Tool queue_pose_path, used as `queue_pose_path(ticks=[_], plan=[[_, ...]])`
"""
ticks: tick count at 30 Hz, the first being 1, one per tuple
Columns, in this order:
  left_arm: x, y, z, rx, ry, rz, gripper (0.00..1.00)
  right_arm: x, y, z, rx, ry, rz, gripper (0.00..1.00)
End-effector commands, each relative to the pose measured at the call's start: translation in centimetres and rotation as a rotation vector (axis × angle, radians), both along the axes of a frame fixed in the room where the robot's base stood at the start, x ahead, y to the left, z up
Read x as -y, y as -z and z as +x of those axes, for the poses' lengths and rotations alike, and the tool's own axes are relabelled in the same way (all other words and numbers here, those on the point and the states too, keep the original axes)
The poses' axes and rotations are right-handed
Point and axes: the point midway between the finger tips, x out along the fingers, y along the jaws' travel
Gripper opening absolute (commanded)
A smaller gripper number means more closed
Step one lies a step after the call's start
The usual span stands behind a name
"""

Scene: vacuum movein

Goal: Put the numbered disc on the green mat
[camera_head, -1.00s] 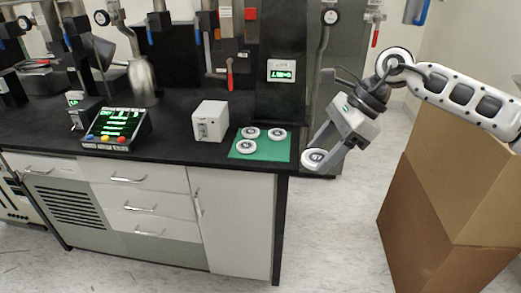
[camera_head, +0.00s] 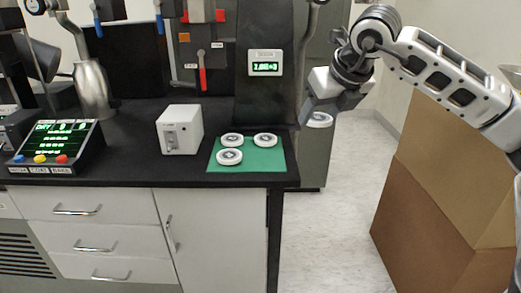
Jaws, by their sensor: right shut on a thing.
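The green mat (camera_head: 273,167) lies at the right front end of the black bench. My right gripper (camera_head: 318,112) is shut on the numbered disc (camera_head: 320,121), held to the right of the mat, beyond the bench's right edge. The gripper hides part of this disc, and its number cannot be read now. My left gripper is not in view.
A white box (camera_head: 181,130) stands left of the mat. A control panel with a green display (camera_head: 57,142) is farther left. A dark stand with a small display (camera_head: 265,67) rises behind the mat. Stacked cardboard boxes (camera_head: 440,190) stand on the floor at right.

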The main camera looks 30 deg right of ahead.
Motion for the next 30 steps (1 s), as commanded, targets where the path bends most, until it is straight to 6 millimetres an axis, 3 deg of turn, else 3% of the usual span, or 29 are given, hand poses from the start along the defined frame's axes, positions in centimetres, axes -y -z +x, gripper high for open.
queue_pose_path(ticks=[7,12,22,27,30], plan=[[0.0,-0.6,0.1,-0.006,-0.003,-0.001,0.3,-2.8,2.6,5.8,-0.001,-0.005,0.002,0.28],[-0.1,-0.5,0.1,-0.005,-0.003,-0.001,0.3,-3.6,6.0,8.0,-0.002,-0.001,0.001,0.28],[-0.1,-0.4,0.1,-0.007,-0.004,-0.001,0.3,-4.6,8.7,10.0,-0.002,-0.002,0.0,0.28],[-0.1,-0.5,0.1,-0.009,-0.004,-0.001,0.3,-4.4,11.1,9.9,-0.002,-0.001,0.0,0.28],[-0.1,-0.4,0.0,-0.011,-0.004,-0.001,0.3,-4.4,11.5,9.9,0.0,0.0,0.0,0.28]])
